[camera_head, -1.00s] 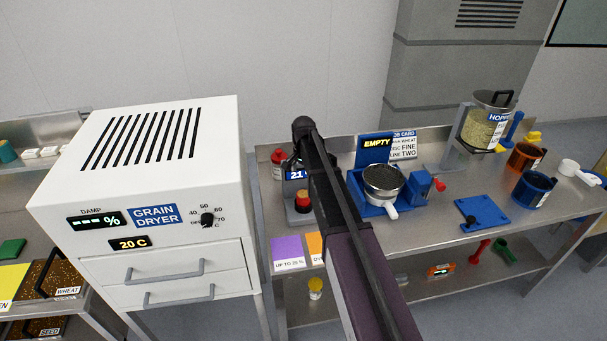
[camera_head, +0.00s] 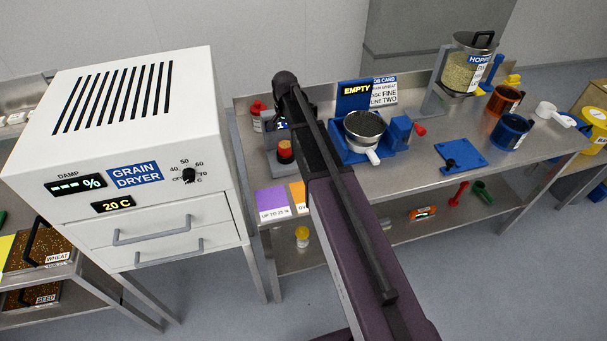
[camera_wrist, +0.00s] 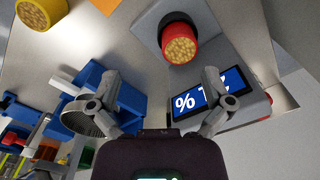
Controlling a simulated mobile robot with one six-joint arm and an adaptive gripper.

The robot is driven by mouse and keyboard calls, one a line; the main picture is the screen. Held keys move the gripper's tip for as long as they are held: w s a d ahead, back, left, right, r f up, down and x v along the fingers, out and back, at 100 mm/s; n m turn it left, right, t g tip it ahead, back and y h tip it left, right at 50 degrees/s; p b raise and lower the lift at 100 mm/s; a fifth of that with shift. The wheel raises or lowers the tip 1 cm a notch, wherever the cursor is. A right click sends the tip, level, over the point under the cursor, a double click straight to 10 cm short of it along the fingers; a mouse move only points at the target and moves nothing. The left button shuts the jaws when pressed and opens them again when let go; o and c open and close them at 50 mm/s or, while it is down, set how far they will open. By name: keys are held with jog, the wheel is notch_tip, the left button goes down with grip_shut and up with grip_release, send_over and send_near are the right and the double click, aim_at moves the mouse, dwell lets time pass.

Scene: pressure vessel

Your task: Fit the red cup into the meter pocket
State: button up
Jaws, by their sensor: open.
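The red cup (camera_wrist: 180,42), full of yellowish grain, sits upright in the grey meter (camera_wrist: 150,22) in the wrist view. It seems to stand in the meter's pocket; I cannot tell how fully it is seated. The head view also shows the red cup (camera_head: 285,151) at the front of the meter (camera_head: 281,168), below its lit display. In the wrist view my gripper (camera_wrist: 160,95) is open and empty, its two fingers wide apart. The cup lies beyond the fingertips, apart from them. One finger overlaps the meter's blue display (camera_wrist: 228,92). In the head view my arm hides the gripper.
A blue stand with a sieve cup (camera_head: 363,126) is right of the meter. A red-lidded jar (camera_head: 257,108) stands behind the meter. The grain dryer (camera_head: 135,175) is to the left. A blue plate (camera_head: 461,156), hopper (camera_head: 470,65) and cups stand further right. A yellow cup (camera_head: 303,235) is below.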

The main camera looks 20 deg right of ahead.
jog(key=s+n, duration=0.7)
jog(key=s, duration=1.7)
jog(key=shift+s+n, duration=0.3)
notch_tip(320, 180, down, 8)
jog(key=b, duration=0.7)
jog(key=shift+r+b, duration=0.15)
jog(key=shift+b, duration=0.2)
